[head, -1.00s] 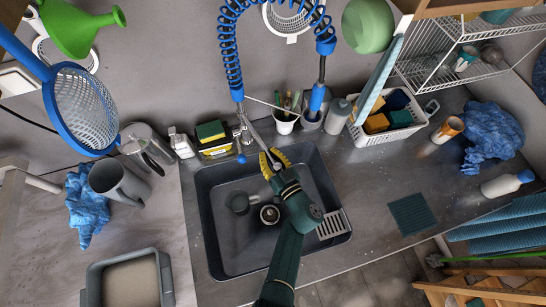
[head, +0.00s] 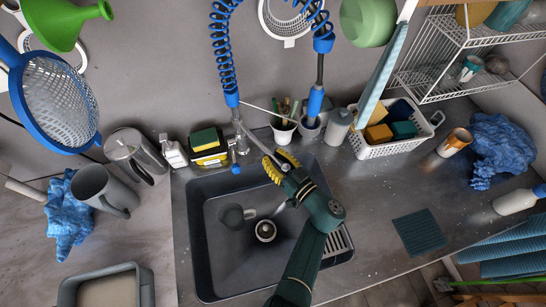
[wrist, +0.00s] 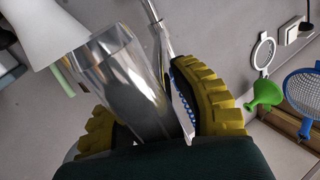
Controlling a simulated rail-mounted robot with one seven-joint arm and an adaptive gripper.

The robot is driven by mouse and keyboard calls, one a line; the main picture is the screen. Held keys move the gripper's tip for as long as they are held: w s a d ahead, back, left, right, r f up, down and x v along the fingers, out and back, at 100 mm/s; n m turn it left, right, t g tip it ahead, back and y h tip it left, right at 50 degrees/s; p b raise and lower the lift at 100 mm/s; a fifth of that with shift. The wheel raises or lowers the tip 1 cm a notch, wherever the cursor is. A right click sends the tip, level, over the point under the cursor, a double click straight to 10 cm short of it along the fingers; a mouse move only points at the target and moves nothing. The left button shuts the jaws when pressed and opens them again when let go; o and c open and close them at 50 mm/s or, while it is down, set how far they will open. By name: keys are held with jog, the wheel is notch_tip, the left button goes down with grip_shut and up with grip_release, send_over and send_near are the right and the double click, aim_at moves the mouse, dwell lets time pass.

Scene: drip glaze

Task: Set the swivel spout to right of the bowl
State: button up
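The swivel spout (head: 259,143) is a thin metal tube. It runs from the tap at the back of the sink toward the front right, over the back rim of the bowl. The bowl (head: 213,265) is a dark grey sink basin. My gripper (head: 281,163), with yellow ribbed fingers, is around the spout's outer part above the back of the bowl, right of its middle. In the wrist view the shiny spout (wrist: 125,80) fills the gap between the fingers, which look shut on it. My gripper partly hides the spout's end.
A blue spring hose (head: 222,50) hangs above the tap. Behind the sink stand a sponge holder (head: 209,150) and a white basket (head: 385,148). The right counter has free room around a teal cloth (head: 419,232).

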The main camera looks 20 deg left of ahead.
jog(key=shift+o, duration=1.4)
jog(key=shift+d, duration=0.1)
jog(key=v, duration=1.2)
